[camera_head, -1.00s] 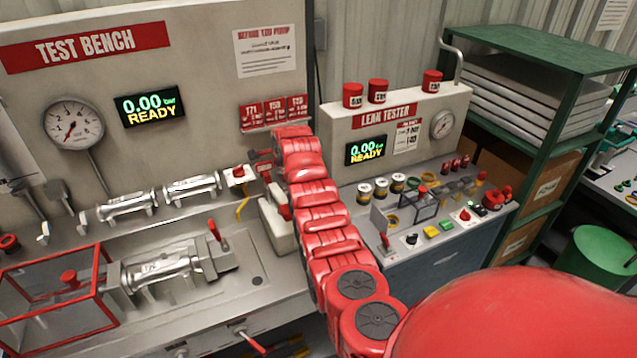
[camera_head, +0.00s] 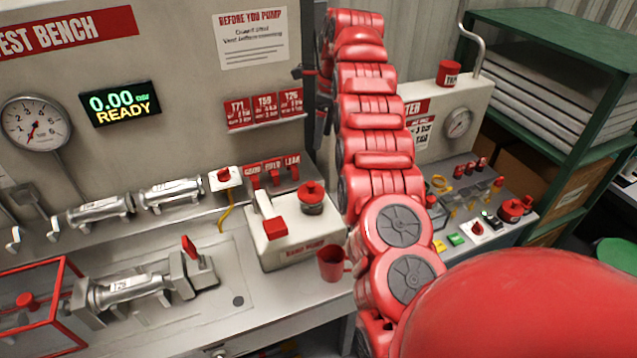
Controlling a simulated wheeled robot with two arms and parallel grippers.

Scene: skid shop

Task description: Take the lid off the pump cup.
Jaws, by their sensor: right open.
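The hand pump (camera_head: 290,243) is a cream box with a red front label, standing on the bench right of centre. On its top, the pump cup (camera_head: 313,208) is a dark, short cup, with a red knobbed lid (camera_head: 312,190) seated on it. My right gripper (camera_head: 312,88) is a dark shape at the end of my red right arm, high in front of the back panel, above the cup and apart from it. It is small and partly hidden by the arm; it is open, and I see nothing in it. My left gripper is not in view.
A red mug (camera_head: 332,264) stands at the pump's right front. The pump's red-ended lever (camera_head: 270,218) is left of the cup. A row of red tags (camera_head: 272,165) is behind. A clamped metal cylinder (camera_head: 130,288) and red-framed guard (camera_head: 40,305) lie left. My arm covers much of the leak tester (camera_head: 478,105).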

